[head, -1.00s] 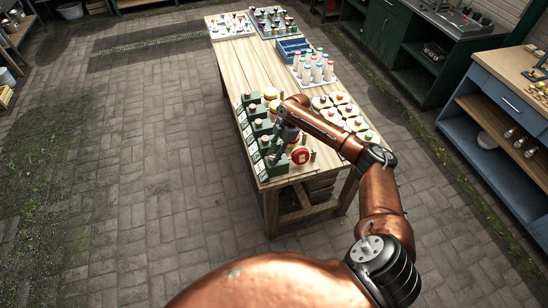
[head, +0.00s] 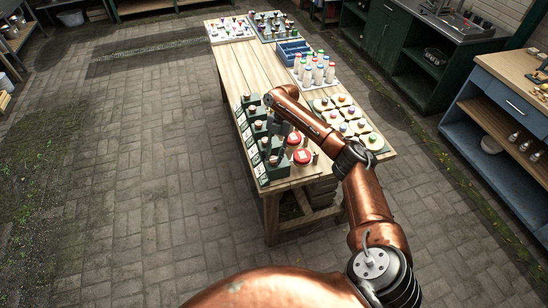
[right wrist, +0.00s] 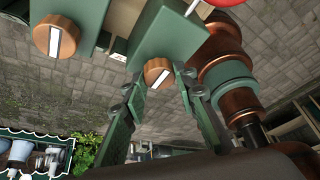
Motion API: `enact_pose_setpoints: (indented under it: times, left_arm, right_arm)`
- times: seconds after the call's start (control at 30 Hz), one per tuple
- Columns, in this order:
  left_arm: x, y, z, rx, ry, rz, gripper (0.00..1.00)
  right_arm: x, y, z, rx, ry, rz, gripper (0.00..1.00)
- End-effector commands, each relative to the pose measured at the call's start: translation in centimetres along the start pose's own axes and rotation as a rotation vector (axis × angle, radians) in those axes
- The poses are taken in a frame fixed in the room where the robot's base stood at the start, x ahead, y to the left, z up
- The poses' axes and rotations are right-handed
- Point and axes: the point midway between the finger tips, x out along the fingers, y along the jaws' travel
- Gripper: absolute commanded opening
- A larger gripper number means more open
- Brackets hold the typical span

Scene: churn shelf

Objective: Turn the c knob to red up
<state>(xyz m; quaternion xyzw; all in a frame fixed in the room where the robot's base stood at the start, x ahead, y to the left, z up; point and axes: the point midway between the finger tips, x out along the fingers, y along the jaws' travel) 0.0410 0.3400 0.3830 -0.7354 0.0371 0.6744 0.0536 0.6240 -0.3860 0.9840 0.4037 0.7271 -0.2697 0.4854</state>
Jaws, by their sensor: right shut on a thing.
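Several dark green boxes with copper knobs stand along the left edge of the wooden table; one box (head: 276,168) is at the near end. My right gripper (head: 282,127) reaches over this row in the head view. In the right wrist view, my right gripper (right wrist: 158,84) has its green fingers on either side of a copper knob (right wrist: 157,71) with a white line, on a green box (right wrist: 178,35), and is shut on it. Another copper knob (right wrist: 54,39) with a white line is to the left. Letters are too small to read. My left gripper is out of view.
Two red discs (head: 302,157) lie beside the boxes, and a red edge (right wrist: 228,2) shows in the right wrist view. Trays of small coloured-top items (head: 352,122), bottles (head: 318,70) and a blue crate (head: 291,52) occupy the table. Its middle is bare.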

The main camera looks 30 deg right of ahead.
Motion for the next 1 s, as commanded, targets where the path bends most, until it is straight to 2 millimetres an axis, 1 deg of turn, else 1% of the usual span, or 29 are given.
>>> enact_pose_setpoints:
  times: [0.43,0.47,0.5,0.7,1.0]
  left_arm:
    - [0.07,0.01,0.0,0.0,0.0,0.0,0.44]
    - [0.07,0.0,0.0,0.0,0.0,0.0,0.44]
    - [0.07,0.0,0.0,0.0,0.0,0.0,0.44]
    - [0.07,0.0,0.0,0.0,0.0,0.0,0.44]
    - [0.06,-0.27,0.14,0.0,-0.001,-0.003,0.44]
  right_arm:
    - [-0.04,-0.01,0.06,-0.008,-0.002,-0.003,0.02]
    - [-0.04,-0.01,0.06,-0.008,-0.002,-0.003,0.29]
    - [-0.04,-0.01,0.06,-0.008,-0.002,-0.003,0.31]
    - [-0.03,-0.01,0.04,-0.007,-0.001,-0.003,0.44]
    - [-0.31,0.03,0.03,-0.007,-0.001,-0.002,0.44]
